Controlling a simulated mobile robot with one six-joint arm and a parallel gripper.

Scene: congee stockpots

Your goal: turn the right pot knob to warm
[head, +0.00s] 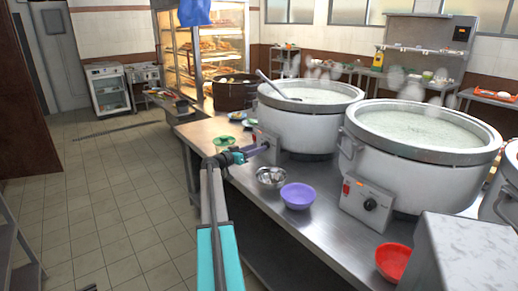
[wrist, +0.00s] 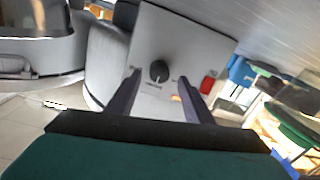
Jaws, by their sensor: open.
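A large white pot (head: 310,115) of congee stands on the steel counter, left of another white pot (head: 415,150). My gripper (head: 263,148) is at the control box of the left of these two. In the wrist view, my gripper (wrist: 159,79) is open, with one finger on each side of a round dark knob (wrist: 159,70). I cannot tell whether the fingers touch it. The knob's light pointer mark faces the bottom of the wrist view; the panel lettering is too small to read. The other pot's box has its own dark knob (head: 370,204), with no gripper near it.
A metal bowl (head: 271,177) and a purple bowl (head: 298,195) sit below my forearm's right side on the counter. A red bowl (head: 393,261) is near the front edge. The tiled floor at left is clear.

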